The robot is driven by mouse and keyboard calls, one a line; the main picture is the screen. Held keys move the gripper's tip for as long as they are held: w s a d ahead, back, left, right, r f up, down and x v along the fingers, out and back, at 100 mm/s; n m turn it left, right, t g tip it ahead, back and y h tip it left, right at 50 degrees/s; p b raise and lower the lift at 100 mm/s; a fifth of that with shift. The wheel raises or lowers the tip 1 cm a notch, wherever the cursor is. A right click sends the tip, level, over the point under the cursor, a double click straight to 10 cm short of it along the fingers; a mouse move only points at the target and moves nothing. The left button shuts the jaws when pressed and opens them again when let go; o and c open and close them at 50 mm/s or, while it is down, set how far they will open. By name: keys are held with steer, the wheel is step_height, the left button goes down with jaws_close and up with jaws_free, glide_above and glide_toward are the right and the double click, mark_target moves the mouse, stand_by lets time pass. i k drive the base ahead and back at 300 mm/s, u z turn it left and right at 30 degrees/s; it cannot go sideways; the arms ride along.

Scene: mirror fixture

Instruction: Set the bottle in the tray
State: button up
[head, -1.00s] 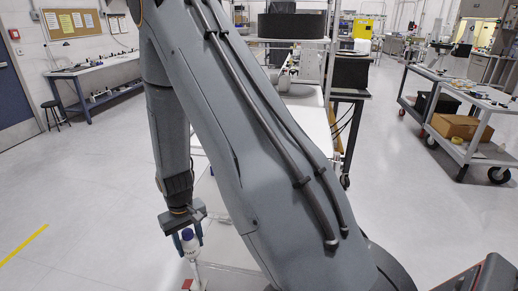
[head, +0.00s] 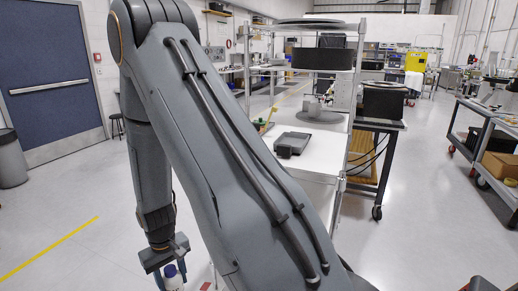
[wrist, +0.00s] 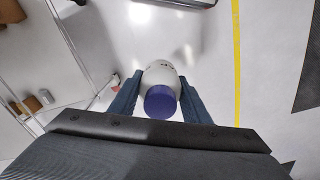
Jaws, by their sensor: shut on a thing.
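My gripper (head: 170,272) is low at the lower left of the head view, shut on a white bottle with a blue cap (head: 173,280). In the wrist view, the bottle (wrist: 161,78) sits between the two dark blue fingers of the gripper (wrist: 158,92), cap toward the camera. The bottle's lower part is cut off in the head view. A dark grey, flat, tray-like object (head: 293,144) lies on a white tabletop (head: 318,163) right of my arm, well apart from the bottle. I cannot tell its inside clearly.
Metal posts (head: 353,90) stand at the white table, with a dark box-like object (head: 322,59) higher up. A dark cart (head: 382,125) stands behind it and a grey cart (head: 486,150) at the right. Open floor with a yellow line (head: 50,248) lies at the left.

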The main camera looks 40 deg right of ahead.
mark_target(292, 144)
steer(key=u, duration=0.8)
steer(key=i, duration=1.45)
steer(key=z, duration=3.95)
